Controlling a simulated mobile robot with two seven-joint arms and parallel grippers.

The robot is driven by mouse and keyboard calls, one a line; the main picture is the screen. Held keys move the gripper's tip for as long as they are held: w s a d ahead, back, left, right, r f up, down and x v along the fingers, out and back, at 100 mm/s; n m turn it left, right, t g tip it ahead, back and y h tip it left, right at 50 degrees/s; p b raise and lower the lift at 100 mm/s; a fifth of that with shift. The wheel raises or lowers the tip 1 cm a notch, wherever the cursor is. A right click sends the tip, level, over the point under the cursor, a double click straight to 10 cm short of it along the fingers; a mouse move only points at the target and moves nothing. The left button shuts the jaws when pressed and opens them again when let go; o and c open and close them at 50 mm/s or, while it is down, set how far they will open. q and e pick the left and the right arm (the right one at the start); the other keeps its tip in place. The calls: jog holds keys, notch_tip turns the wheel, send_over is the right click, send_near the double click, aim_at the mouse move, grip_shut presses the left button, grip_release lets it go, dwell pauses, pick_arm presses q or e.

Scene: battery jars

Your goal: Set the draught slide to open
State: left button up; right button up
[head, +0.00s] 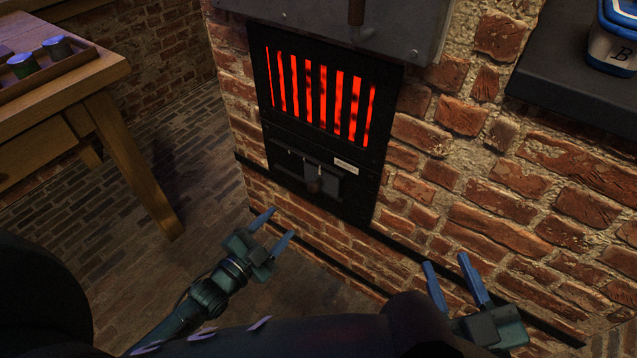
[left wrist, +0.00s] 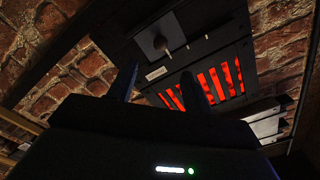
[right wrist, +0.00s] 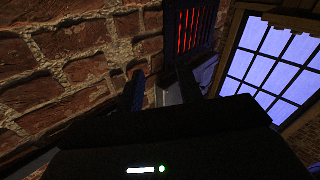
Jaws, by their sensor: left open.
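A small pale label (head: 345,166) sits just right of and above the knob. My right gripper (head: 446,262) is open and empty, in front of the brickwork right of the panel. I cannot tell the slide's setting.
A wooden table (head: 105,85) with a tray of jars (head: 40,70) stands at the left. A dark shelf (head: 560,85) with a blue-lidded container (head: 610,45) is at the upper right. A metal hood (head: 330,20) juts out above the grate. A dark rail runs along the brick wall low down.

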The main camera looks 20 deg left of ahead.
aim_at(311, 190)
pick_arm(q)
jog(key=b+x, duration=0.3)
jog(key=x, duration=0.8)
jog(key=shift+w+f, duration=0.1)
jog(key=shift+w, duration=0.2)
jog(key=shift+w+d+b, duration=0.3)
jog(key=shift+w+b, duration=0.05)
jog(key=shift+w, duration=0.15)
pick_arm(e)
jog(key=shift+s+a+t+y, duration=0.1)
jog(key=shift+a+t+y, duration=0.4)
jog(key=shift+y, duration=0.1)
pick_arm(q)
jog(key=shift+c, duration=0.4)
grip_shut()
